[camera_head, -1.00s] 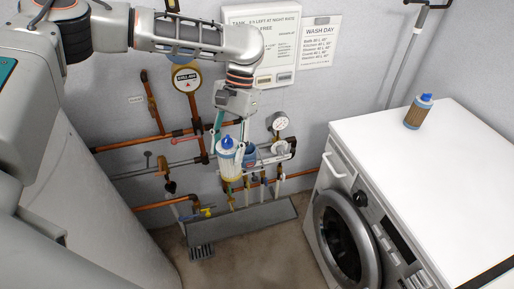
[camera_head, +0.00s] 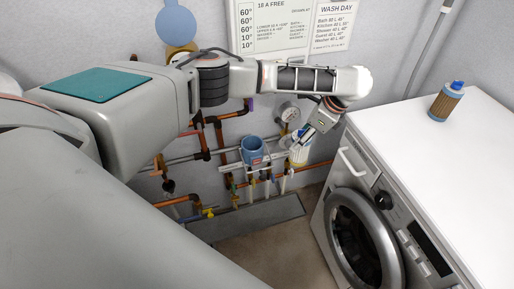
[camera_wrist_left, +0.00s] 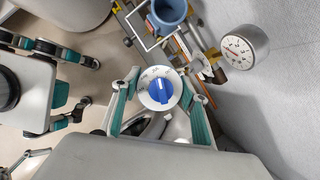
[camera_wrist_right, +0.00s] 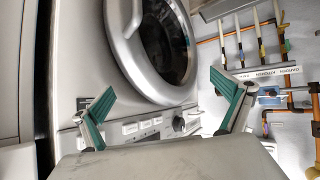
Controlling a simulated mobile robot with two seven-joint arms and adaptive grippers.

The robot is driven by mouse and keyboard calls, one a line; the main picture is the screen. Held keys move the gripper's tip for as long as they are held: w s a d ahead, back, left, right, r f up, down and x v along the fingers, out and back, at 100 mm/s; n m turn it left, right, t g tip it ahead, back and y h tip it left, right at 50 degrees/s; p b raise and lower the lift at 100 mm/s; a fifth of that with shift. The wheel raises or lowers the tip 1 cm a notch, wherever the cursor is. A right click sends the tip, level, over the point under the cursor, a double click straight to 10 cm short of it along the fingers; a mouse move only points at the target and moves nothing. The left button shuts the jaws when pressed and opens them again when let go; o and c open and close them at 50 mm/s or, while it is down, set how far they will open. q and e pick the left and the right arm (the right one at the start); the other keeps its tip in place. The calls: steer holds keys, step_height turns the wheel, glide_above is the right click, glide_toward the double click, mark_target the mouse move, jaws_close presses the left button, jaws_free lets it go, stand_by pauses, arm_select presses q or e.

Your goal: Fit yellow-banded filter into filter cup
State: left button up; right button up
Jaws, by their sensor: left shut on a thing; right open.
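My left gripper (camera_head: 311,136) is shut on the yellow-banded filter (camera_head: 299,151), a white cylinder hanging below the fingers, partly hidden by them. In the left wrist view its white top with a blue knob (camera_wrist_left: 160,88) sits between the two fingers. The blue filter cup (camera_head: 252,148) is open at the top and stands on the pipe rack, left of the held filter and apart from it. The cup also shows at the top of the left wrist view (camera_wrist_left: 168,12). My right gripper (camera_wrist_right: 162,82) is open and empty; it is outside the head view.
A pressure gauge (camera_head: 288,111) sits close behind the held filter. The washing machine (camera_head: 350,160) stands to the right, with a brown filter with a blue cap (camera_head: 446,103) on top. Copper pipes (camera_head: 218,135) run along the wall. A grey trough (camera_head: 255,219) lies below.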

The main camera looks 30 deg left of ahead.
arm_select(q)
steer(key=s+a+f+b, duration=0.1)
steer(key=a+b, duration=0.2)
steer(key=a, duration=1.4)
steer(key=shift+s+a+f, duration=0.15)
steer(key=shift+s+f, duration=0.1)
steer(key=shift+s, duration=0.15)
steer(key=shift+s+d+f, duration=0.15)
steer(key=shift+d+f, duration=0.05)
steer(key=shift+f, duration=0.2)
jaws_close()
step_height(320, 180, down, 5)
steer(key=shift+a+r+b, duration=0.1)
steer(key=shift+a+b, duration=0.05)
steer(key=shift+b, duration=1.1)
steer(key=shift+a+f, duration=0.15)
steer(key=shift+f, duration=0.25)
steer(key=shift+r, duration=0.2)
steer(key=o, duration=1.4)
jaws_free()
steer(key=shift+r, duration=0.2)
arm_select(e)
steer(key=f, duration=0.3)
steer(key=d+f, duration=0.1)
steer(key=f, duration=0.1)
steer(key=shift+w+f, duration=0.1)
arm_select(q)
steer(key=shift+w, duration=0.2)
